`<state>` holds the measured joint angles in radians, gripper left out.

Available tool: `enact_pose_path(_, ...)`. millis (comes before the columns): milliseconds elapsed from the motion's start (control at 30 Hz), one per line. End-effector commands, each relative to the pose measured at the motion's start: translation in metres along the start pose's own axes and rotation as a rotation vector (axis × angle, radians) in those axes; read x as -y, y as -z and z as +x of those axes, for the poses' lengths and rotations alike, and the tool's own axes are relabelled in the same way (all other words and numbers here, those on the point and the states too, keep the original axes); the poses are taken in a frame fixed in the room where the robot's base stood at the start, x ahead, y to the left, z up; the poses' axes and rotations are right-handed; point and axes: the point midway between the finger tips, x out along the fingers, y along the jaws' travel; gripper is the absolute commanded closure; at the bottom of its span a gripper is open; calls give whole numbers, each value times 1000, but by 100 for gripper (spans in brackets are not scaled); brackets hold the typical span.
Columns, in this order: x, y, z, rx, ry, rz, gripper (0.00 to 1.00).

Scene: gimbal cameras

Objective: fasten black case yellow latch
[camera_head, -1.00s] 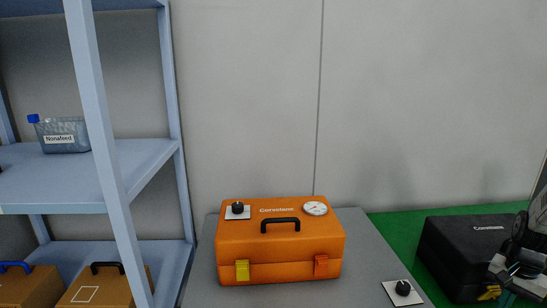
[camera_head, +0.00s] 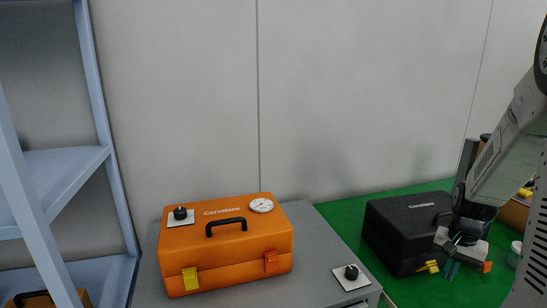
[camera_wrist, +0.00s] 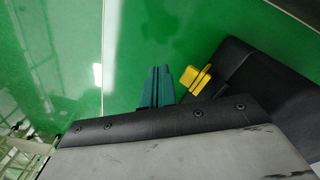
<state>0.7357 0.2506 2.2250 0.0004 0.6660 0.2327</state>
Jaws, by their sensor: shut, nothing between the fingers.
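The black case (camera_head: 395,225) sits on the green surface at the right in the head view, lid down. Its yellow latch (camera_head: 428,266) is low on the front and juts outward. An orange latch (camera_head: 487,267) is farther right on the front. My gripper (camera_head: 451,270) has teal fingers, shut and empty, just right of the yellow latch in the head view. In the wrist view the shut fingertips (camera_wrist: 161,72) are left of the yellow latch (camera_wrist: 198,78), with a small gap showing. The black case (camera_wrist: 245,72) lies behind it, partly hidden by my wrist.
An orange case (camera_head: 225,245) with yellow and orange latches stands on a grey table to the left. A black knob on a white plate (camera_head: 351,277) is at that table's right edge. A blue shelf (camera_head: 70,180) stands far left. Green surface (camera_head: 345,225) is clear left of the black case.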

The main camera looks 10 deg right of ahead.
Motion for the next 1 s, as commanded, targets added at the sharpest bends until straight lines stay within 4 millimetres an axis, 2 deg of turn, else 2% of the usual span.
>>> enact_pose_path(600,0,0,-48,-2,0,0,100)
enact_pose_path(1000,0,-1,-50,6,-2,-9,100)
